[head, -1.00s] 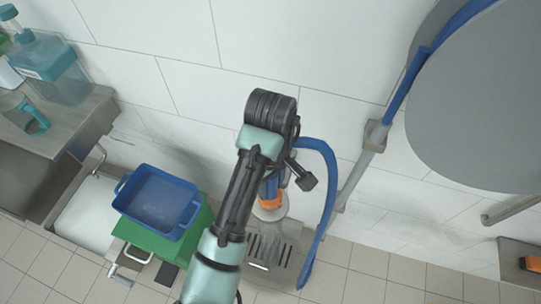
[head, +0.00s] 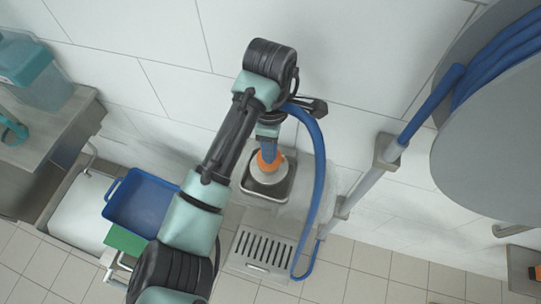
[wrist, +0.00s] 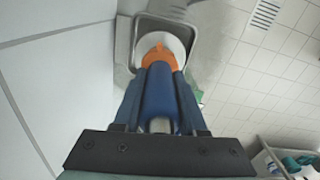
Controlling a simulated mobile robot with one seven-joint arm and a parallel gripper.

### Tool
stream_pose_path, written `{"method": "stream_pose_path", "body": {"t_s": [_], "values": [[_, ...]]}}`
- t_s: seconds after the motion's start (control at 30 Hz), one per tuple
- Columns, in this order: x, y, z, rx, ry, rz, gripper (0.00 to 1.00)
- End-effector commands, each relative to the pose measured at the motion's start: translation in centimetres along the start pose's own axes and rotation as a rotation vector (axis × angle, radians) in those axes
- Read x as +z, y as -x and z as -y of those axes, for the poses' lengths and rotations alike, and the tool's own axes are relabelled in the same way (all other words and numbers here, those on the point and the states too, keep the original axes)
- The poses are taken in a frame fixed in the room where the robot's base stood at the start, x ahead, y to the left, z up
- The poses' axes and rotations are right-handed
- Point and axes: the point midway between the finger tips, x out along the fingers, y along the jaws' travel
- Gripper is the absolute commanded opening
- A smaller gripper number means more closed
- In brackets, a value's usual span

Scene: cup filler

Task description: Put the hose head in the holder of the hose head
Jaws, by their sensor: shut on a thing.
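The hose head, blue with an orange collar (head: 268,160) and a round white end, is held in my gripper (head: 268,135). In the wrist view, my gripper's fingers (wrist: 160,85) are closed on either side of its blue body, and the orange collar (wrist: 158,57) sticks out past them. The white end faces a dark-rimmed, square grey piece (head: 284,190), likely the holder, which shows around it in both views. I cannot tell if they touch. The blue hose (head: 319,190) loops down to the right of the hose head.
A slanted grey pipe (head: 365,190) and a large round hose reel (head: 490,165) stand right. A grated drain (head: 262,248) lies below. A blue tub (head: 142,207) and a steel counter (head: 50,145) are left. White wall tiles are close behind.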

Motion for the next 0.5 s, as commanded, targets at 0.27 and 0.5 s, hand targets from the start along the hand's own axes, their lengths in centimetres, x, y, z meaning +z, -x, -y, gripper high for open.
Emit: {"method": "stream_pose_path", "body": {"t_s": [0.27,0.5], "values": [[0.0,-3.3,0.0,0.0,-0.001,0.0,0.0],[0.0,-4.2,0.0,0.002,-0.003,0.0,0.0]]}}
